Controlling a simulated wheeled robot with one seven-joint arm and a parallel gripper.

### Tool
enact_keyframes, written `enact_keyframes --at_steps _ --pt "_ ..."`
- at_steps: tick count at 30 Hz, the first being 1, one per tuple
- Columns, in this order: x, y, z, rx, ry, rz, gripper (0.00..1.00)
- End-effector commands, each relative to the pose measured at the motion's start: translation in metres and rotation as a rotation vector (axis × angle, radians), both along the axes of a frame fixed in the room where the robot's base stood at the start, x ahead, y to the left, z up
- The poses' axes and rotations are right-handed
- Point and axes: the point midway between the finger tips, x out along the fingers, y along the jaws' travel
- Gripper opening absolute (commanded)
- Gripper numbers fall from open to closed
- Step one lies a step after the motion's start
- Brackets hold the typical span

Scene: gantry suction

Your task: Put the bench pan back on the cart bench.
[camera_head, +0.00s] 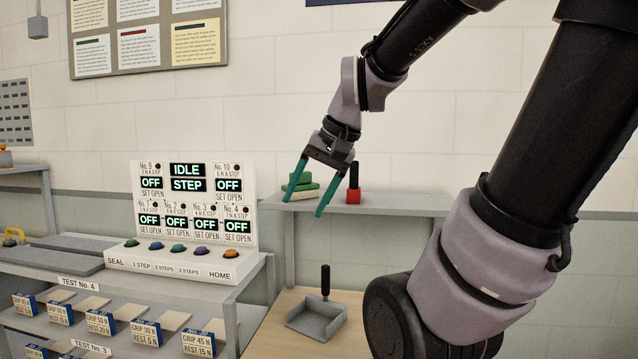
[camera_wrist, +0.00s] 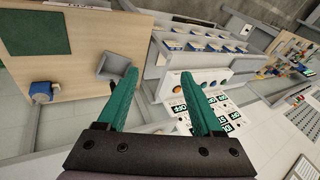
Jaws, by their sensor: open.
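The grey bench pan (camera_head: 316,318), a shallow open scoop with an upright black handle, rests on a light wooden bench top (camera_head: 280,338) at the lower middle of the head view. In the wrist view the pan (camera_wrist: 114,65) shows on the wooden top (camera_wrist: 90,88), partly behind one finger. My gripper (camera_head: 305,208) has two teal fingers spread apart with nothing between them. It hangs in the air in front of the wall shelf, well above the pan and apart from it. The fingers also show in the wrist view (camera_wrist: 160,74).
A control panel (camera_head: 195,215) with lit displays and coloured buttons stands left of the bench. A green mat (camera_wrist: 35,32) and a blue object (camera_wrist: 42,91) also lie on the wooden top.

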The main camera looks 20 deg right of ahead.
Motion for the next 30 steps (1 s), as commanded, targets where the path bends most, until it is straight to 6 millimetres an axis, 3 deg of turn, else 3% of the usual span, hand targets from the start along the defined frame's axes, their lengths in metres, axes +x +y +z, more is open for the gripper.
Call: enact_keyframes --at_steps 3,8,30 --pt "-0.013 -0.009 0.018 -0.094 -0.123 0.030 0.68" --pt "-0.020 -0.015 0.028 -0.151 -0.195 0.042 0.68" --pt "-0.020 -0.016 0.029 -0.156 -0.202 0.042 0.68"
